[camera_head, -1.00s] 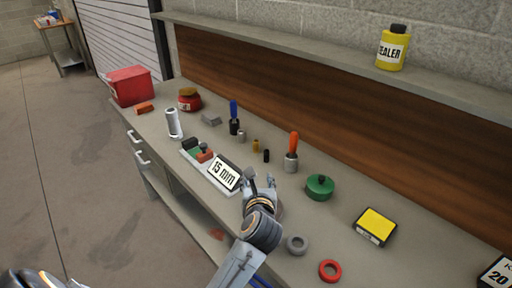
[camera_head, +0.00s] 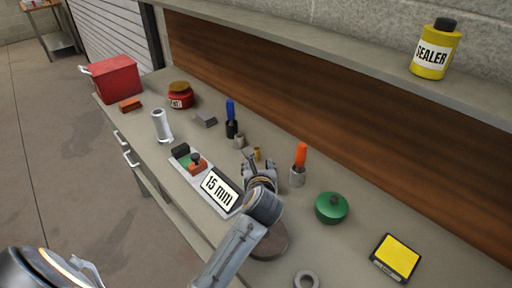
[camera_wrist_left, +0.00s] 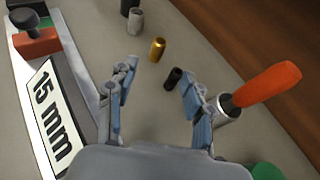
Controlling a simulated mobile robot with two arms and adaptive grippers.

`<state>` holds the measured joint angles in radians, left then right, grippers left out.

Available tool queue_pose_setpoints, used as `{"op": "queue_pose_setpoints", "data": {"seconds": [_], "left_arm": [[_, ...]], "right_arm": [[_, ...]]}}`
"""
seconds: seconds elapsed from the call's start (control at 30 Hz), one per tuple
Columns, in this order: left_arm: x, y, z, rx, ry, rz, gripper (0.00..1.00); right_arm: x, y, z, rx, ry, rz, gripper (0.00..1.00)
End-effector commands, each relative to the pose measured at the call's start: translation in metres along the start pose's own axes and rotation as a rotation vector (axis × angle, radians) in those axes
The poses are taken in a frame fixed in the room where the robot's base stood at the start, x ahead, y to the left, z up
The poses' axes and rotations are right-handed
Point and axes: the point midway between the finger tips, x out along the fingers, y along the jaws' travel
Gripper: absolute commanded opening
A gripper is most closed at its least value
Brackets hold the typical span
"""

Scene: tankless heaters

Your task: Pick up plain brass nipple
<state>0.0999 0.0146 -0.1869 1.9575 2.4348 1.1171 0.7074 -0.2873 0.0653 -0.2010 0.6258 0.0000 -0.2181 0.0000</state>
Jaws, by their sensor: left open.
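The plain brass nipple (camera_head: 257,154) is a small gold cylinder standing on the workbench, just beyond my left gripper (camera_head: 259,168) in the head view. In the left wrist view the brass nipple (camera_wrist_left: 157,49) stands upright ahead of my left gripper (camera_wrist_left: 157,90), roughly in line with the gap between the fingers. The gripper is open and empty. A small black cylinder (camera_wrist_left: 173,77) stands nearer, close to the right finger. My right gripper (camera_head: 88,272) seems to show only in part at the lower left of the head view.
An orange-handled tool in a grey holder (camera_wrist_left: 228,109) stands right of the gripper. A grey cylinder (camera_wrist_left: 136,20) stands left of the nipple. The 15 mm sign (camera_head: 219,191) and its tray lie left. A green round container (camera_head: 331,207) stands right.

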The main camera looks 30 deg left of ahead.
Motion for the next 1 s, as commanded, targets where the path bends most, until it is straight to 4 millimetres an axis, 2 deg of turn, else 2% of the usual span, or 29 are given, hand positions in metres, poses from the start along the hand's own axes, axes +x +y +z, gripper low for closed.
{"op": "queue_pose_setpoints", "data": {"seconds": [0.2,0.3,0.4,0.57,0.73,0.9,1.0], "left_arm": [[0.042,0.001,0.002,0.004,-0.001,0.003,0.52],[0.059,0.001,0.002,0.003,-0.002,0.002,0.52],[0.07,0.001,0.001,0.002,-0.001,0.001,0.52],[0.078,0.001,0.0,0.001,0.0,0.001,0.52],[0.1,0.001,0.001,0.003,-0.001,0.003,0.52],[0.122,0.001,0.001,0.002,-0.001,0.002,0.52],[0.129,0.001,0.001,0.001,0.0,0.001,0.52]], "right_arm": [[-0.007,0.009,0.017,-0.006,-0.025,0.011,0.0],[-0.009,0.014,0.03,-0.008,-0.045,0.016,0.0],[-0.01,0.016,0.034,-0.01,-0.052,0.019,0.0],[-0.009,0.016,0.024,-0.009,-0.037,0.019,0.0],[-0.01,0.011,0.008,-0.005,-0.012,0.013,0.0],[-0.01,0.004,0.007,-0.001,-0.01,0.005,0.0],[-0.01,0.003,0.008,0.0,-0.012,0.004,0.0]]}}
